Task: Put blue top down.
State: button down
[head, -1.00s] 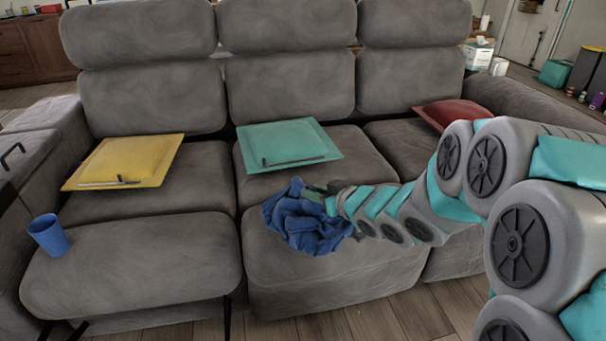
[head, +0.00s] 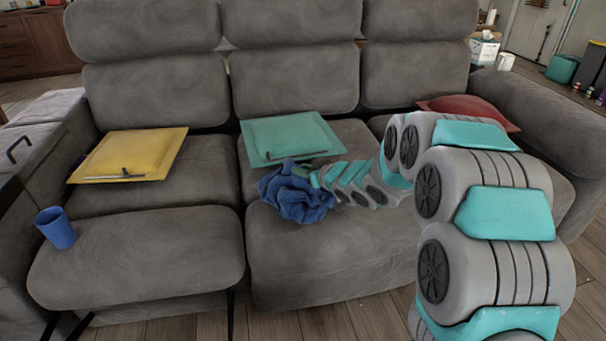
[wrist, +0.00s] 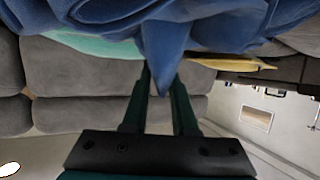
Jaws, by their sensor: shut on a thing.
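The blue top (head: 296,193) is a crumpled blue cloth at the front of the sofa's (head: 250,230) middle seat. I cannot tell whether it rests on the seat or hangs just above it. In the wrist view the blue top (wrist: 185,28) fills the upper part, and a fold of it hangs down between the fingers. My gripper (wrist: 160,88) is shut on that fold. In the head view my gripper's fingers are mostly hidden by the cloth and my arm.
A teal cushion (head: 290,135) with a dark thin object on it lies just behind the top. A yellow cushion (head: 130,153) lies on the left seat, a red cushion (head: 470,110) on the right. A blue cup (head: 55,228) stands front left.

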jog(key=shift+f, duration=0.75)
jog(key=c, duration=0.7)
grip_release()
jog(key=shift+f, duration=0.1)
jog(key=shift+d+r, duration=0.1)
jog(key=shift+r, duration=0.1)
jog(key=v, duration=1.2)
jog(key=shift+f, duration=0.1)
